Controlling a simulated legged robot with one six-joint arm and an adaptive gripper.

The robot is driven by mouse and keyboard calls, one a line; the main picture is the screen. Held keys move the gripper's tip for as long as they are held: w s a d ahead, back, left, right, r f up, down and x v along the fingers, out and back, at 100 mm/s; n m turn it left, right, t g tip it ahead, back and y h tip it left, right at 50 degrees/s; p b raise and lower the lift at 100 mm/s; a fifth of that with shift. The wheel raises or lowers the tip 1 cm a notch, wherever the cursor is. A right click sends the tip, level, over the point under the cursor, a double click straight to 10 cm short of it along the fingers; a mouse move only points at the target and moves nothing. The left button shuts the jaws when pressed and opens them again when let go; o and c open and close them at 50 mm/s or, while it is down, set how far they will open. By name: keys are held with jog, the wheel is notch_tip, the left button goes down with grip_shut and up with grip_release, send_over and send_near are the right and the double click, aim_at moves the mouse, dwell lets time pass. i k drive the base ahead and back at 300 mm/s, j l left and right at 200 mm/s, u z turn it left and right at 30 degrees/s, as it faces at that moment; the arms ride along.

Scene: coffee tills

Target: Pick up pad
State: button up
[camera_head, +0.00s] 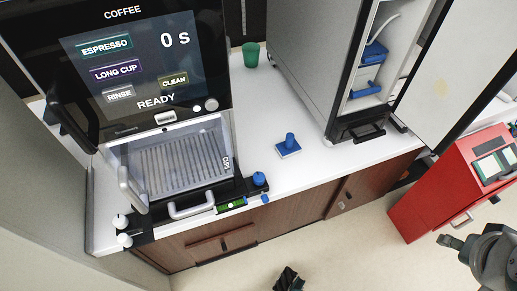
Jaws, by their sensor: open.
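A small blue-handled pad (288,147) stands upright on the white counter (262,165), with its flat blue and white base down. It sits between the coffee machine and the grey fridge, and nothing touches it. What looks like my gripper (288,279), dark and partly cut off, shows low in the middle of the view over the floor. It is well in front of and below the pad. It is open and apart from the pad, with nothing visible in it.
The coffee machine (142,60) stands left, with its drip tray and a blue-knobbed fitting (259,179) at the counter's front edge. The open fridge (320,60) stands right, a green cup (251,54) behind. A red cabinet (440,190) stands far right. Counter around the pad is clear.

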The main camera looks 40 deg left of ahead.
aim_at(289, 148)
jog(key=u, duration=1.35)
